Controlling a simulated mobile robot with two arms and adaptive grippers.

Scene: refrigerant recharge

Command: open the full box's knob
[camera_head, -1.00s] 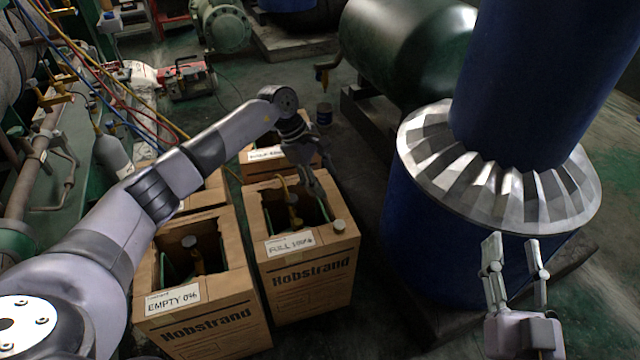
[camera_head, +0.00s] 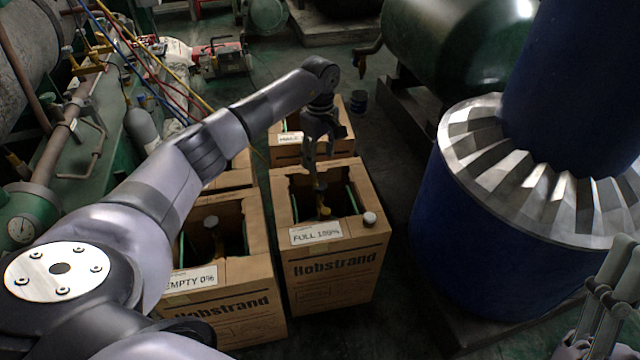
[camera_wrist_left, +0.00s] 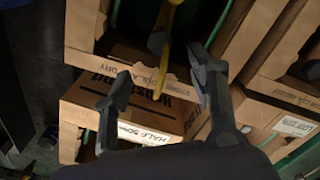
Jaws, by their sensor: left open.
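The full box (camera_head: 335,270) is an open-topped cardboard carton labelled FULL 100%. A yellow fitting (camera_head: 323,212) shows inside it, and a pale round cap (camera_head: 370,218) sits at its front right corner. My left gripper (camera_head: 318,165) is open and points down at the back part of this box's opening. In the left wrist view its two fingers (camera_wrist_left: 160,68) stand apart. A yellow piece with a dark end (camera_wrist_left: 158,42) shows between them, with no clear contact. I cannot make out the knob clearly. My right gripper (camera_head: 608,305) is at the lower right, partly cut off.
The box labelled EMPTY 0% (camera_head: 230,300) stands close on the left. The HALF 50% box (camera_head: 300,150) is behind the full box and shows in the left wrist view (camera_wrist_left: 150,118). A blue drum (camera_head: 480,230) with a metal fan-shaped top stands to the right.

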